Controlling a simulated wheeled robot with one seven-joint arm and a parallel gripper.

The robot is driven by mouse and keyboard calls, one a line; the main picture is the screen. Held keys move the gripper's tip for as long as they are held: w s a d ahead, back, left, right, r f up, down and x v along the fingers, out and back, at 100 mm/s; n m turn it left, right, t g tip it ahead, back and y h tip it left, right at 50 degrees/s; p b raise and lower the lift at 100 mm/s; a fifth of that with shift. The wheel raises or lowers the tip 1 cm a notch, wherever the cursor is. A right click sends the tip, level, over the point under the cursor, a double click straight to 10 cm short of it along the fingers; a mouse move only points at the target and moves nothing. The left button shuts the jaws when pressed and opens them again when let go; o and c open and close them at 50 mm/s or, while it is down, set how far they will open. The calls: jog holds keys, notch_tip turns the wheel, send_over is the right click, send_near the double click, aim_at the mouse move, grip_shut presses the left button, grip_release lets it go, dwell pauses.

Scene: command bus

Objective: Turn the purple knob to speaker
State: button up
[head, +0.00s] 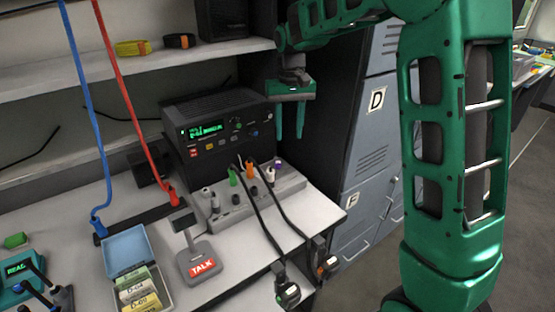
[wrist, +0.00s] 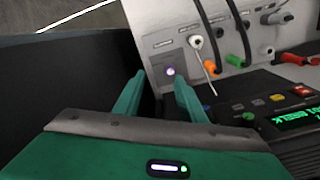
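The purple knob (head: 278,163) is at the far right end of a grey panel of knobs and plugs (head: 292,187) beside the radio. In the wrist view the purple knob (wrist: 171,71) appears small, near the tip of the right-hand finger. My gripper (head: 290,135) is green, points down and is open and empty. In the head view it is above and slightly right of the knob, apart from it. In the wrist view the gripper (wrist: 159,78) shows both fingers spread, with the knob just beyond the gap. The speaker marking and the knob's setting are too small to read.
A white knob (wrist: 196,42) and orange (wrist: 209,66) and green (wrist: 234,60) plugs sit close to the purple knob. The black radio (head: 210,140) with a lit green display stands behind the panel. Grey lockers (head: 370,150) stand to the right. Black cables hang over the desk's front edge.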

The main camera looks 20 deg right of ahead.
aim_at(278, 162)
jog(key=f, duration=0.4)
jog(key=w+a+f, duration=0.1)
jog(key=f, duration=0.2)
jog(key=w+a+f, duration=0.1)
jog(key=f, duration=0.3)
jog(key=shift+w+a+f, duration=0.2)
jog(key=shift+a+f, duration=0.05)
jog(key=shift+f, duration=0.1)
grip_shut()
